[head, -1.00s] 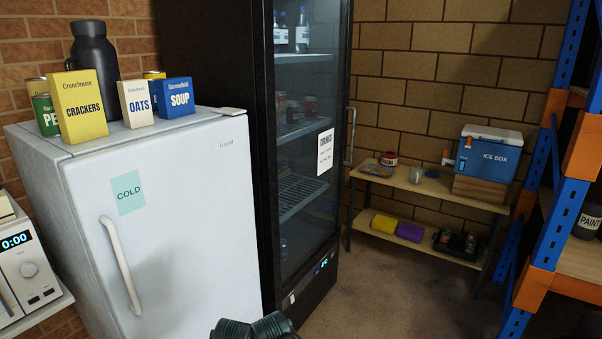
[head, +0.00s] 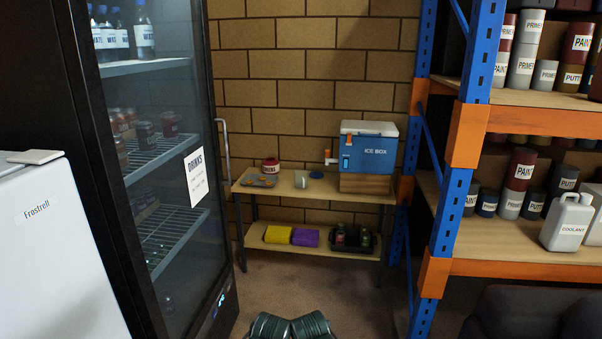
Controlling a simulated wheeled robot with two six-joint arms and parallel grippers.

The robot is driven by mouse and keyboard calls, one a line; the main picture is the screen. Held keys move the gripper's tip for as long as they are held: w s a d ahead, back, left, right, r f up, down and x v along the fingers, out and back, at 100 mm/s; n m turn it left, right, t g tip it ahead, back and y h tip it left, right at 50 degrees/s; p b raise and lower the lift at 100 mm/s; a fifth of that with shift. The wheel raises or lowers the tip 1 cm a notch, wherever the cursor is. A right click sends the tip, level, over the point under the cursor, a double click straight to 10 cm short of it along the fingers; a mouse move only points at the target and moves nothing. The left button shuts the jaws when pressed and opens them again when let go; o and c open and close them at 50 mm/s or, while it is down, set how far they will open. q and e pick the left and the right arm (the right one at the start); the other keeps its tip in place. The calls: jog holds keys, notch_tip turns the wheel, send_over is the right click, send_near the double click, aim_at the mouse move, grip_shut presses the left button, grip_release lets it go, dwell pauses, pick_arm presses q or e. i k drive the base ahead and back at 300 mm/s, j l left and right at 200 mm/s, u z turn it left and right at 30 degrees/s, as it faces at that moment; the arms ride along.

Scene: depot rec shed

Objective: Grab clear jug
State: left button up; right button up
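A small pale, see-through vessel (head: 300,180) stands on the top of the low wooden table (head: 335,191) at the back wall. It could be the clear jug, but it is too small to make out a handle or spout. It stands between a red-and-white tin (head: 270,166) and the blue ice box (head: 369,152), apart from both. Neither of my grippers shows in the head view, so nothing of them is near the table.
A glass-door drinks fridge (head: 185,255) and a white fridge (head: 55,260) stand on the left. A blue-and-orange rack (head: 455,190) with paint tins and a coolant can (head: 566,222) stands on the right. Bare floor (head: 300,283) lies between, before the table.

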aim_at(301, 176)
jog(key=i+z, duration=0.15)
jog(key=i, duration=0.55)
jog(key=i+j+z, duration=0.2)
jog(key=i, duration=0.45)
jog(key=i+j+z, duration=0.25)
jog(key=i+j, duration=0.3)
jog(key=i+j+z, duration=0.3)
jog(key=i+j, duration=0.8)
jog(key=i+l, duration=0.05)
jog(key=i, duration=0.05)
